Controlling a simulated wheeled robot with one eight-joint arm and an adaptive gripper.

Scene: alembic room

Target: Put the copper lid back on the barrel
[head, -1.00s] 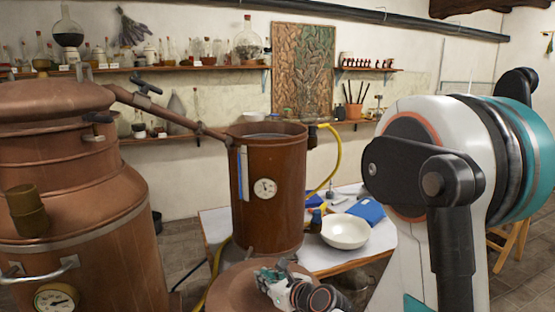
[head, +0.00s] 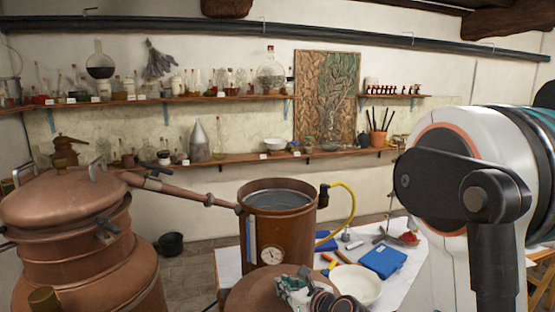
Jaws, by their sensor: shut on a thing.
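The copper barrel (head: 295,226) stands right of centre, its top open with grey liquid or a grey inner surface (head: 277,198) showing inside the rim. A round copper lid (head: 248,292) is at the bottom middle, in front of the barrel's lower part as I see it and cut off by the picture edge. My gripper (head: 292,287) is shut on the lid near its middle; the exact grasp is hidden. The lid is apart from the barrel's rim.
A large copper still (head: 75,215) stands at left, its pipe (head: 178,189) running toward the barrel's rim. A yellow hose (head: 351,205) curves from the barrel's right side. The white table (head: 405,300) holds a bowl (head: 355,284), a blue book (head: 383,260) and tools. Shelves of glassware line the wall.

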